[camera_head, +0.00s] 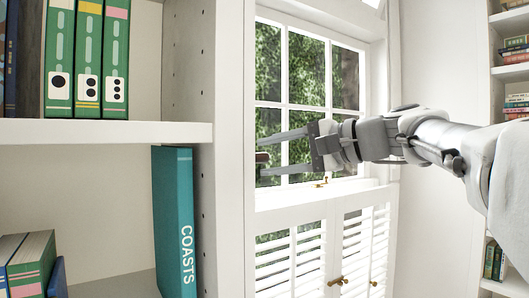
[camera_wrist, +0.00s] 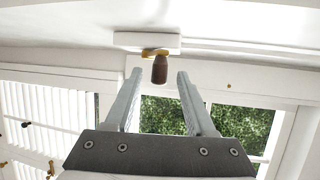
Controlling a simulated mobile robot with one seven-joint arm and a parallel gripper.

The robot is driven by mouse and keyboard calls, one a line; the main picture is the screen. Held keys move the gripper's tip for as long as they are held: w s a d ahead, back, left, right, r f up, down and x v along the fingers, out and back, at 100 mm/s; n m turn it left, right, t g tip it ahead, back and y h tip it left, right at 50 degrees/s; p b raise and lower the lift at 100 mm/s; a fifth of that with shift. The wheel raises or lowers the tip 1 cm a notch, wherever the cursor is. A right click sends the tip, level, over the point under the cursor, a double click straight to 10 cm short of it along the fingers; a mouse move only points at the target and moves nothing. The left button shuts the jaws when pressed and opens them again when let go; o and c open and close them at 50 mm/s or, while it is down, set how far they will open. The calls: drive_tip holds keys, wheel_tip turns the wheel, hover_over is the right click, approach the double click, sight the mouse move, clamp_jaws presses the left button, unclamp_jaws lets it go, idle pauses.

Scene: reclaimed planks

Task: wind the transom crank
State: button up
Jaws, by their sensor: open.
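The crank's brown knob (camera_wrist: 160,69) hangs from a brass collar (camera_wrist: 154,52) under a white block in the wrist view. In the head view a small dark end of the knob (camera_head: 262,157) shows at the edge of the white upright, which hides the rest. My gripper (camera_head: 264,156) is open, its two fingers pointing left in front of the window. In the wrist view the fingertips of my gripper (camera_wrist: 158,74) lie on either side of the knob, with a gap on both sides. I cannot tell how deep the knob sits between them.
A paned window (camera_head: 305,85) with a brass latch (camera_head: 321,184) stands behind my gripper, above louvred shutters (camera_head: 290,262). A white bookcase upright (camera_head: 228,150) is close on the left, with a teal COASTS book (camera_head: 174,222) on its shelf. More bookshelves stand far right.

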drive_tip(key=shift+x, duration=1.35)
clamp_jaws()
